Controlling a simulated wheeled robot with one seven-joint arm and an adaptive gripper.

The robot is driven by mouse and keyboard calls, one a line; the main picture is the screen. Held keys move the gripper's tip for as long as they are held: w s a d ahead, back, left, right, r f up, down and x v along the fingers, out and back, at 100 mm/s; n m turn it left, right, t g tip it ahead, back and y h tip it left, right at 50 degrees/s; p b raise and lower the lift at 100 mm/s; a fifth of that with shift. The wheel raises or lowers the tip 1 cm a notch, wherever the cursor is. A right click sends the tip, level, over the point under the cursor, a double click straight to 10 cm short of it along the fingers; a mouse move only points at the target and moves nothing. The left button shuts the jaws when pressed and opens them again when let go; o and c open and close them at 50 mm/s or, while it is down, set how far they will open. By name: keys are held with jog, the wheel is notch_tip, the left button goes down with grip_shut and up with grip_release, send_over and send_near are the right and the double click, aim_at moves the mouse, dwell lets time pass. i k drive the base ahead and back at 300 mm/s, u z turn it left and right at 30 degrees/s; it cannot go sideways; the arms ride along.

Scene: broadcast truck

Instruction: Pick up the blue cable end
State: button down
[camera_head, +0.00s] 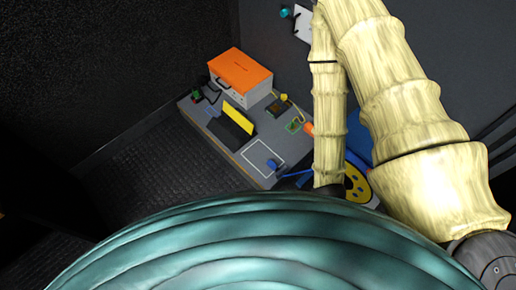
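The blue cable end (272,164) lies on the grey worktop (228,143), at the lower edge of a white outlined rectangle. A blue cable (294,175) runs from it to the right, toward my arm, where it is lost from view. My arm comes down at the right of the picture, to the right of the cable end. My gripper is not visible; the arm's lower end is cut off by the teal rounded surface in front. I cannot see anything held.
An orange-topped case (241,70) stands at the worktop's far side. A yellow-and-black upright piece (236,120) stands left of the white outline (263,153). A small green item (293,126) and orange piece (309,129) lie to the right. Dark floor (150,158) is clear at left.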

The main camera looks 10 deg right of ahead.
aim_at(270, 163)
jog(key=u, duration=1.9)
jog(key=k, duration=0.85)
jog(key=z, duration=1.4)
jog(key=i, duration=0.5)
jog(key=z, duration=0.05)
